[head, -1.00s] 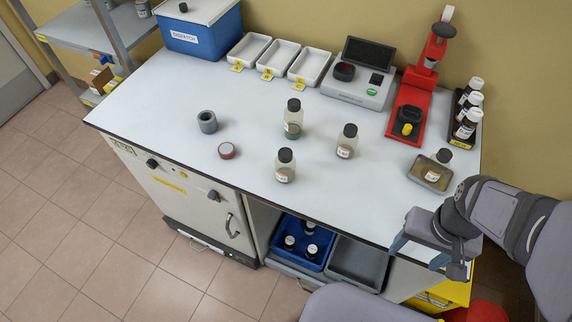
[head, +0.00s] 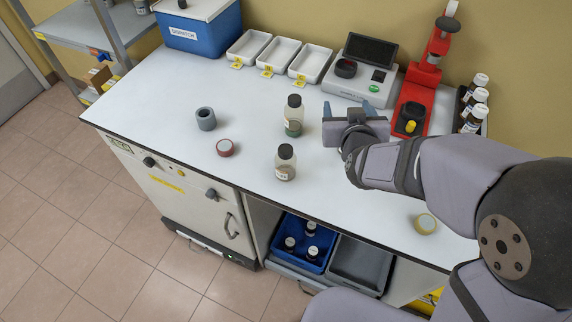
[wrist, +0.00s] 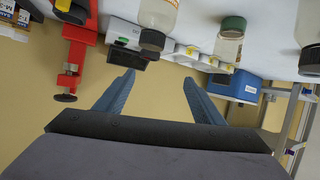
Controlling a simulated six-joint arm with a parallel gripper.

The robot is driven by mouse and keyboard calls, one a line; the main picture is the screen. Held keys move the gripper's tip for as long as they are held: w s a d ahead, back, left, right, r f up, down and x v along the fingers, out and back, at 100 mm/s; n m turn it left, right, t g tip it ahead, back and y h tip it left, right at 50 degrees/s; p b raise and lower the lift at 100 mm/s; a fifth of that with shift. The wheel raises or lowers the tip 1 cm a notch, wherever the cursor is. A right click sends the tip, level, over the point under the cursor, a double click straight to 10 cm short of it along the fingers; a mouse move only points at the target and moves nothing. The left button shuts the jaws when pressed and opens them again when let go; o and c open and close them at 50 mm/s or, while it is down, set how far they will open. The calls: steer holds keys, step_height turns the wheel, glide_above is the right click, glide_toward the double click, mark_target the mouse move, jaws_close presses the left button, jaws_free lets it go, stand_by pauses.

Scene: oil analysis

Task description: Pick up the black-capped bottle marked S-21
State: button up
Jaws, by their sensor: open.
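Two clear black-capped bottles stand upright on the bench in the head view: one with greenish content (head: 293,122) and one with a pale label (head: 285,172) nearer the front edge. The marking S-21 cannot be read on any bottle. My gripper (head: 348,109) is open and empty, right of both bottles, its fingers toward the back of the bench. The wrist view is inverted; a black-capped bottle (wrist: 160,14) hangs at its top, outside the spread fingers (wrist: 158,78). My gripper and arm hide the bottle seen earlier in that spot and the one in the tray.
A red press (head: 413,105), a grey instrument (head: 360,90) and a rack of dark bottles (head: 470,115) stand at the back right. White trays (head: 280,55) line the back.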

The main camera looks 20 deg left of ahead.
mark_target(283, 168)
steer(key=s+a+f+m+t+b, duration=0.1)
steer(key=s+a, duration=0.2)
steer(key=s, duration=0.1)
steer(key=s+a+f+m+t+b, duration=0.1)
steer(key=s+a+f, duration=0.1)
steer(key=s+a, duration=0.1)
steer(key=s+a+f+m+t+b, duration=0.1)
steer(key=s+a+f+t, duration=0.1)
steer(key=s, duration=0.3)
steer(key=shift+s+a, duration=0.4)
steer(key=shift+a, duration=0.3)
steer(key=shift+n+t, duration=0.3)
steer(key=shift+t, duration=0.1)
steer(key=s+f+b, duration=0.1)
steer(key=f, duration=0.1)
steer(key=s+f+b, duration=0.2)
steer(key=shift+s+d, duration=0.2)
steer(key=shift+s, duration=0.05)
steer(key=shift+p+x, duration=0.55)
steer(key=shift+x, duration=0.85)
steer(key=shift+p+x, duration=0.65)
steer(key=shift+x, duration=1.6)
steer(key=shift+d+f, duration=0.1)
steer(key=c, duration=1.2)
